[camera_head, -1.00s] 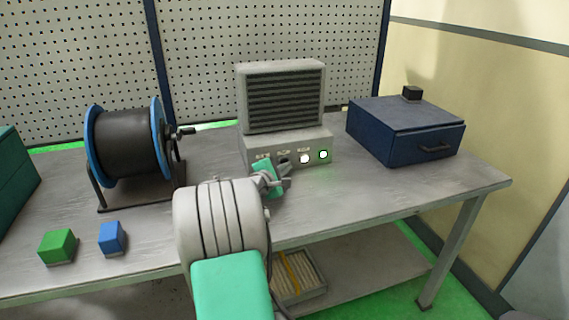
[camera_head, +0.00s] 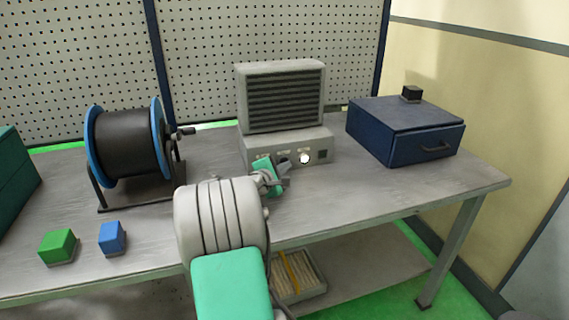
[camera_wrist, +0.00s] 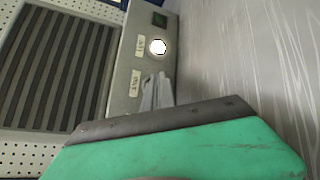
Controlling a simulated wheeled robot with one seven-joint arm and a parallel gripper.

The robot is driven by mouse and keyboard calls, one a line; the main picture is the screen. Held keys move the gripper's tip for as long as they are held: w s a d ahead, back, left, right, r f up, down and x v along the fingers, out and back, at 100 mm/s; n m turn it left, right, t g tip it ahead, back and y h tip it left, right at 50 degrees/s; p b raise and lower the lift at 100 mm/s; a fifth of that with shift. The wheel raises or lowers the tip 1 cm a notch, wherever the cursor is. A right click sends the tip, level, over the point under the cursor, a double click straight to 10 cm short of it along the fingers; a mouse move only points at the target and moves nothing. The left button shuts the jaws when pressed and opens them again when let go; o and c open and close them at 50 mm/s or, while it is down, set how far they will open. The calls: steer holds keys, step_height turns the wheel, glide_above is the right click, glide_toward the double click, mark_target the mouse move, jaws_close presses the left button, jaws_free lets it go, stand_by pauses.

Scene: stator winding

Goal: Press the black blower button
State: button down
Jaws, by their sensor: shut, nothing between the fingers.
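The grey blower unit (camera_head: 282,95) with a louvred front stands at the back of the bench, and its louvres fill the left of the wrist view (camera_wrist: 55,65). Its front panel carries a white round button (camera_head: 305,158), also in the wrist view (camera_wrist: 158,47), and a dark square indicator (camera_head: 322,155), dark green in the wrist view (camera_wrist: 160,19). Contact cannot be told.
A black wire spool (camera_head: 127,143) with blue rims stands left. A blue drawer box (camera_head: 400,140) with a small black cube (camera_head: 412,93) stands right. Green (camera_head: 58,245) and blue (camera_head: 112,238) blocks lie front left.

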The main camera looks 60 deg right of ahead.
steer(key=shift+s+a, duration=0.45)
steer(key=shift+a, duration=0.05)
steer(key=shift+s+a, duration=0.1)
steer(key=shift+s+a+p, duration=0.85)
steer(key=shift+s+a, duration=0.85)
steer(key=shift+w, duration=0.1)
